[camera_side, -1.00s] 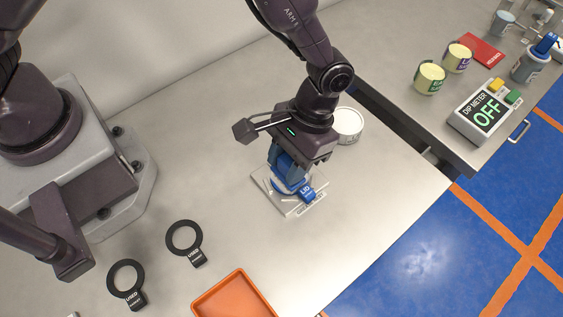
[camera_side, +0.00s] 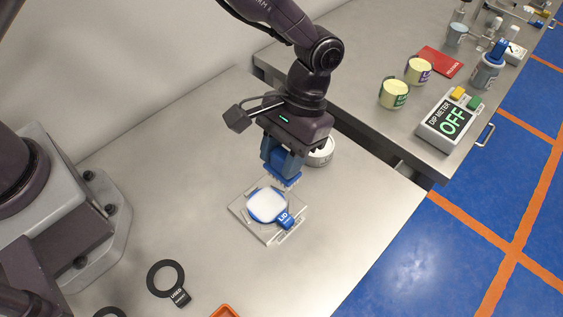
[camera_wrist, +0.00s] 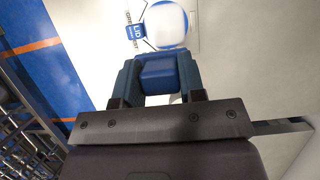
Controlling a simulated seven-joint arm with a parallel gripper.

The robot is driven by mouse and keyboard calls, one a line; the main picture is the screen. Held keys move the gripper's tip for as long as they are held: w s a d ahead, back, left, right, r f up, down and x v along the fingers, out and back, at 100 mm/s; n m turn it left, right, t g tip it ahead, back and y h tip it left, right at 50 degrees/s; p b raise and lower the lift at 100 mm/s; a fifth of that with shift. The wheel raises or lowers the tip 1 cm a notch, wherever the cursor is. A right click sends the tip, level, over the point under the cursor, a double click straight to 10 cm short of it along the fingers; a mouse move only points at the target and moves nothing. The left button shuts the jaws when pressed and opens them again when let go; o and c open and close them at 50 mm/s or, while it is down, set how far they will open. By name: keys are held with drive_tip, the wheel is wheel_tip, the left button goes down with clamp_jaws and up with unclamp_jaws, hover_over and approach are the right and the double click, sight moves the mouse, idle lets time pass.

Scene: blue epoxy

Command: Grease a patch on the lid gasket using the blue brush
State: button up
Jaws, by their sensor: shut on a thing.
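The lid gasket (camera_side: 286,220), a blue ring with a tab reading LID, lies around a white disc on a clear square plate (camera_side: 243,223). It also shows at the top of the wrist view, where the tab (camera_wrist: 135,32) is left of the white disc. My gripper (camera_side: 280,170) is just behind and above the gasket, apart from it as far as I can tell. It is shut on a blue block-like piece (camera_wrist: 160,72), which seems to be the blue brush; its lower end (camera_side: 285,181) shows in the side view. Any grease on the ring is not discernible.
A round white-topped tin (camera_side: 320,152) stands close behind my gripper. A black ring marked USED (camera_side: 166,279) lies at the front.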

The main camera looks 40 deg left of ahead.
drive_tip(key=shift+r, duration=1.35)
